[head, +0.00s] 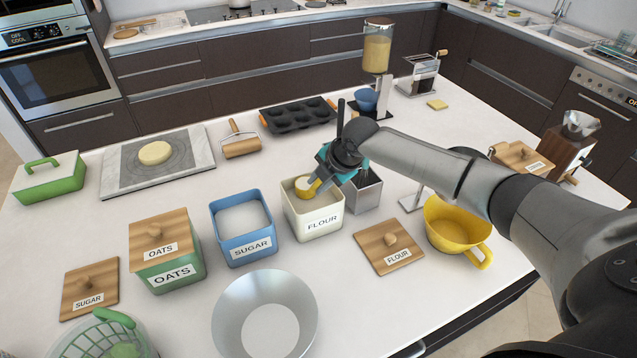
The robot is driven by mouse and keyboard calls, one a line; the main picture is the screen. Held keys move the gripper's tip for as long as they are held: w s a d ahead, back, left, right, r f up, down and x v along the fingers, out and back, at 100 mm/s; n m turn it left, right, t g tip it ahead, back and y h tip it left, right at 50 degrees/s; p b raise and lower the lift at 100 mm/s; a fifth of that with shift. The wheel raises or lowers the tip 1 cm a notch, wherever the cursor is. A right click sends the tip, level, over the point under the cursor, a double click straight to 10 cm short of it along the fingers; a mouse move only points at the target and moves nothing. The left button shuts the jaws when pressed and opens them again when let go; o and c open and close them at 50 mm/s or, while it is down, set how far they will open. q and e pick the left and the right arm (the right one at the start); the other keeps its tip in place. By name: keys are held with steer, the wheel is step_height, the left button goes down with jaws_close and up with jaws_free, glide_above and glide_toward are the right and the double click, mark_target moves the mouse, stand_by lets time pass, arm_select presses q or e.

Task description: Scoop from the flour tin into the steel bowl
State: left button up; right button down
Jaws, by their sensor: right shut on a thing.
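The cream flour tin (321,225) stands open near the middle of the table, its name on the front. My right gripper (327,178) is over the tin's right rim, shut on a yellow scoop (306,188). The scoop's cup is at the tin's mouth and looks filled with pale flour; I cannot tell whether it touches the flour below. The steel bowl (265,318) stands at the front, left of and nearer than the tin, and looks empty. The flour lid (390,247) lies on the table right of the tin. My left gripper is not in view.
The open blue sugar tin (243,232) stands left of the flour tin, with the lidded green oats tin (168,262) beyond it. A steel container (365,190) is close behind the gripper.

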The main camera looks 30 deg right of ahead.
step_height(320, 180, up, 8)
steer(key=p, duration=0.6)
steer(key=shift+f+p, duration=0.1)
steer(key=shift+p, duration=0.2)
steer(key=shift+f, duration=0.1)
steer(key=c, duration=1.3)
jaws_free()
jaws_close()
